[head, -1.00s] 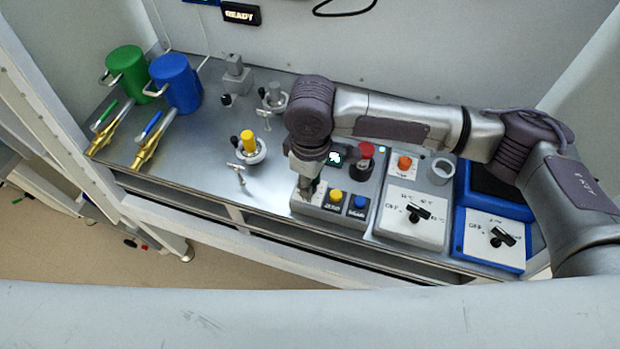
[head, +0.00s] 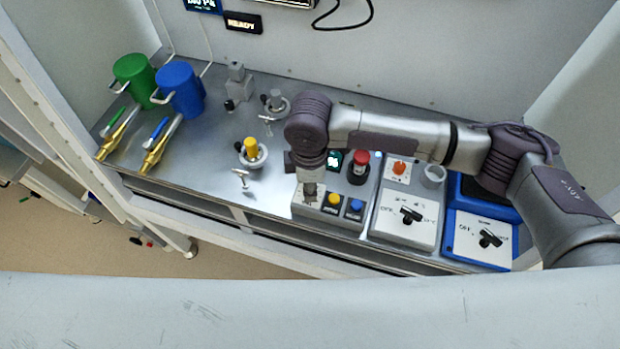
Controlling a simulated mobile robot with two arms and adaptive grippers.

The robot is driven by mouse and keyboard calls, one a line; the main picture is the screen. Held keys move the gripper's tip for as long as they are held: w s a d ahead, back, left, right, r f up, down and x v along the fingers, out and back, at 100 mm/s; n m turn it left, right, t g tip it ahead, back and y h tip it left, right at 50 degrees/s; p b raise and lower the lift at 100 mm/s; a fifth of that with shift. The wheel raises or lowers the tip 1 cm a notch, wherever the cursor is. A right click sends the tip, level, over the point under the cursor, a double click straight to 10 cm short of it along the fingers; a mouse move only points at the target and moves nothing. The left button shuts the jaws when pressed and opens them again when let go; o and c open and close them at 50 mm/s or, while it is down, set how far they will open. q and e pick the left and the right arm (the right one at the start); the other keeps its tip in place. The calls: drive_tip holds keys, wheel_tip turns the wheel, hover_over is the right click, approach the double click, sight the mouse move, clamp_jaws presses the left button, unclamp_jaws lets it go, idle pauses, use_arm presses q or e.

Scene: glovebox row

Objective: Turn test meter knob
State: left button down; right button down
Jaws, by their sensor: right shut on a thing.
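A blue-cased unit with a dark screen (head: 489,199), which looks like the test meter, stands at the right end of the bench. Its black knob (head: 489,238) sits on a white dial face with an OFF mark and points obliquely. My right gripper (head: 310,196) is well to the left of it, pointing down at the left part of a grey control box (head: 324,218). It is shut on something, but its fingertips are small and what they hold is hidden. My left gripper is out of view.
A grey unit with a black dial knob (head: 411,215) and an orange control (head: 399,168) stands between the control box and the blue unit. A red button (head: 359,162) is close to my right wrist. Green (head: 134,78) and blue (head: 180,88) canisters stand at the left.

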drive_tip(key=n+p, duration=0.1)
drive_tip(key=n, duration=0.1)
drive_tip(key=shift+r+n, duration=0.1)
drive_tip(key=shift+n, duration=0.3)
drive_tip(key=shift+a+n+p, duration=0.1)
drive_tip(key=shift+n+p, duration=0.45)
drive_tip(key=shift+n, duration=0.95)
drive_tip(key=c, duration=0.9)
unclamp_jaws()
drive_tip(key=shift+r, duration=0.1)
wheel_tip(320, 180, up, 12)
drive_tip(key=shift+w+f, duration=0.1)
drive_tip(key=shift+f, duration=0.05)
drive_tip(key=shift+f, duration=0.1)
